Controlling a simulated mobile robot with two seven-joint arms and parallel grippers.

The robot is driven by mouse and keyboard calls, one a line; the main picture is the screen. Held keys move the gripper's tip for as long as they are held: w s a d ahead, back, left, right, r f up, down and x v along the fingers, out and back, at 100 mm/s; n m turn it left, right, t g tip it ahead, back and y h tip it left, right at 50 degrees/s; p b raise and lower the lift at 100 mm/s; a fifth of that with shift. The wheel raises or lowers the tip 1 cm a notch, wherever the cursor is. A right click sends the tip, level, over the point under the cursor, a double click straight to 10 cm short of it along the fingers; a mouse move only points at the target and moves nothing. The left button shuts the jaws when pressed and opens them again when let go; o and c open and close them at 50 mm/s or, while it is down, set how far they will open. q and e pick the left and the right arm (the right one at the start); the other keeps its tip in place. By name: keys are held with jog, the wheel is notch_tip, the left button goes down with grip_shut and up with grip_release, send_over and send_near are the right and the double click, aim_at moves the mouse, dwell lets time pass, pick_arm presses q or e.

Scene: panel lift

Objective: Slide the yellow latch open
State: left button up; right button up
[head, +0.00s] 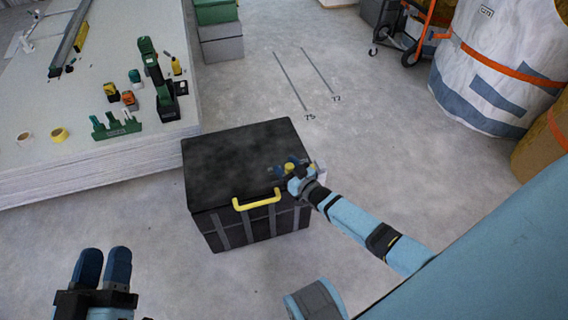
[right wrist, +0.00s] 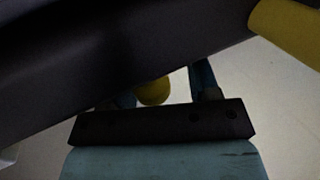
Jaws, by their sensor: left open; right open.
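A black lidded box (head: 235,155) stands on the floor, with a yellow handle (head: 257,199) on its near side. A small yellow latch knob (head: 290,167) shows at the lid's right part, among the fingers of my right gripper (head: 284,170). In the right wrist view a round yellow piece (right wrist: 154,92) lies between the two blue fingers of my right gripper (right wrist: 170,90), which are apart. I cannot tell whether they touch it. My left gripper (head: 103,266) is open and empty at the lower left, away from the box.
A stack of white panels (head: 80,165) at the left bears a drill (head: 158,80), tape rolls and other tools. Green and grey cases (head: 220,40) stand behind. A large white bag (head: 495,65) stands at the back right. Floor around the box is clear.

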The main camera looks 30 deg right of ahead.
jog(key=s, duration=0.2)
jog(key=s+p, duration=0.1)
jog(key=s, duration=0.1)
jog(key=s+d+p, duration=0.1)
jog(key=s, duration=0.1)
jog(key=shift+r, duration=0.1)
pick_arm(q)
jog(key=shift+w+a+f+g+y+p, duration=0.1)
jog(key=shift+a+f+g+y+p, duration=0.3)
jog(key=shift+a+f+y+p, duration=0.35)
pick_arm(e)
send_near(291, 170)
jog(key=shift+s+a, duration=0.1)
jog(key=shift+s, duration=0.15)
pick_arm(q)
jog(key=shift+d+r, duration=0.1)
jog(key=shift+d, duration=0.05)
